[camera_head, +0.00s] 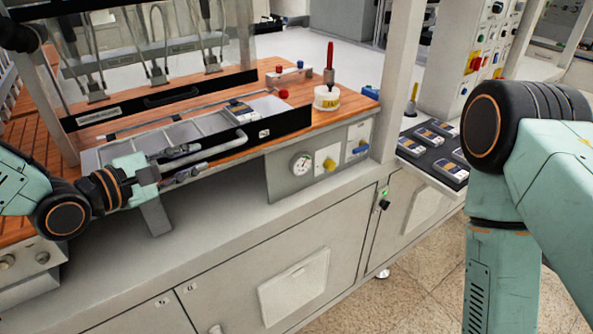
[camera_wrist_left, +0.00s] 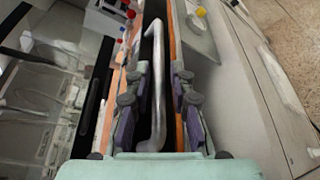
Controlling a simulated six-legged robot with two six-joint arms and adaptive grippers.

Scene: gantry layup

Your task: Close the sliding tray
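The sliding tray (camera_head: 283,127) stands out from under the clear screen, with its compartments showing. It has a black front panel and a grey bar handle (camera_head: 236,141). My left gripper (camera_head: 187,163) is at the handle, with its fingers on either side of the bar. In the left wrist view the handle (camera_wrist_left: 157,85) runs between the two spread fingers of the left gripper (camera_wrist_left: 157,100), with gaps visible on both sides. The left gripper hides part of the tray front. My right gripper is not in view; only the right arm shows.
A clear screen (camera_head: 150,60) with a black lower edge hangs behind the tray. A white pot (camera_head: 327,98) with a red-handled tool stands on the wooden top. A gauge panel (camera_head: 318,163) is below. A dark mat (camera_head: 420,160) with several labelled packs lies at right.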

